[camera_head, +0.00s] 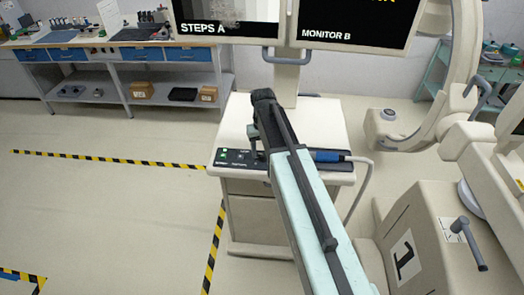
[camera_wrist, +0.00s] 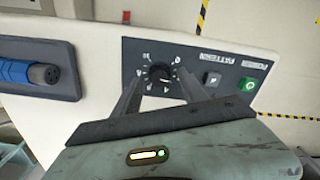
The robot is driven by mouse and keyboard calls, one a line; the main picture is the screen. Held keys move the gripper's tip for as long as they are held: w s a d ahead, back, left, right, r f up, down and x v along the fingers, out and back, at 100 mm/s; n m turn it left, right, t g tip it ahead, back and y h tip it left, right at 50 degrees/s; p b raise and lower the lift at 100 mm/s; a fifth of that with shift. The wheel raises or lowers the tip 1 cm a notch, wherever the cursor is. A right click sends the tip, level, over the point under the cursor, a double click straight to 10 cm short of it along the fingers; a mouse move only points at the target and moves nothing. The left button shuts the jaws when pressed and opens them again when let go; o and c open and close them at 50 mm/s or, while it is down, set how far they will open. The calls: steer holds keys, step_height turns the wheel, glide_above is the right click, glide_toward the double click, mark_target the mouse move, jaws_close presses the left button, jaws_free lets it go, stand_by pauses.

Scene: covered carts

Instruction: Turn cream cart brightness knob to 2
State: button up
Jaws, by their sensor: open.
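The cream cart (camera_head: 318,120) stands in the middle of the head view, with a black control panel (camera_head: 232,158) along its front edge. In the wrist view, a round dark knob (camera_wrist: 160,76) sits on the black panel (camera_wrist: 222,64) with small white marks around it, too small to read. My gripper (camera_wrist: 159,80) is open, with one finger on each side of the knob. I cannot tell whether the fingers touch it. In the head view, my gripper (camera_head: 257,140) is over the panel and hides the knob.
A green button (camera_wrist: 249,85) and a small grey switch (camera_wrist: 212,78) are on the panel near the knob. A blue-handled probe (camera_head: 327,156) with a cable lies at the panel's right. Two monitors (camera_head: 355,25) stand above. Another cream machine (camera_head: 440,235) is close at right.

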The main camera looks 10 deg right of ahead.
mark_target(263, 154)
step_height(263, 154, up, 7)
steer(key=p, duration=0.6)
steer(key=shift+r+p, duration=0.2)
steer(key=shift+p, duration=0.15)
steer(key=shift+f, duration=0.1)
steer(key=shift+f, duration=0.1)
steer(key=s+f+b, duration=1)
steer(key=s, duration=0.4)
steer(key=shift+s+a+m, duration=0.25)
steer(key=shift+s+m, duration=0.05)
steer(key=shift+s, duration=0.1)
